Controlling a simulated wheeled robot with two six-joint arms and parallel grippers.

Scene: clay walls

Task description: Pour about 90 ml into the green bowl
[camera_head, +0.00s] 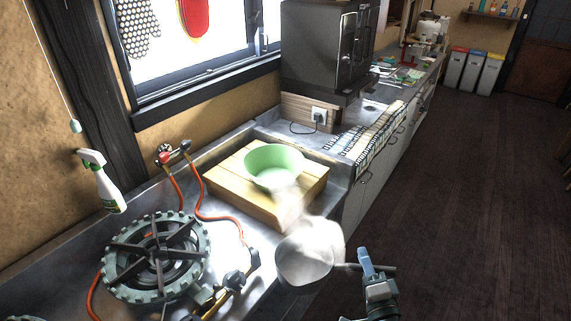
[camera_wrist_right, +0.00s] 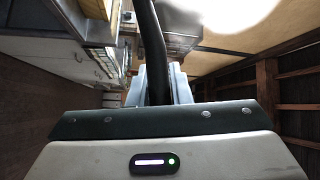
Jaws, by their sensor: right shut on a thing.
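The green bowl (camera_head: 273,167) stands upright on a wooden board (camera_head: 225,188) on the steel counter. My right gripper (camera_head: 368,268) is shut on the handle of a pale metal saucepan (camera_head: 303,268). The pan is in front of the bowl and apart from it, near the counter's front edge. A whitish haze shows between pan and bowl; I cannot tell whether it is steam or liquid. The pan's contents are unclear. In the right wrist view the dark handle (camera_wrist_right: 152,50) runs up from between the fingers. My left gripper is not in view.
A gas burner (camera_head: 155,255) with red hoses (camera_head: 208,217) lies left of the pan. A spray bottle (camera_head: 102,182) is by the wall. A dark oven (camera_head: 322,55) and a tiled counter strip (camera_head: 372,132) are beyond the bowl. The floor (camera_head: 470,190) at right is clear.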

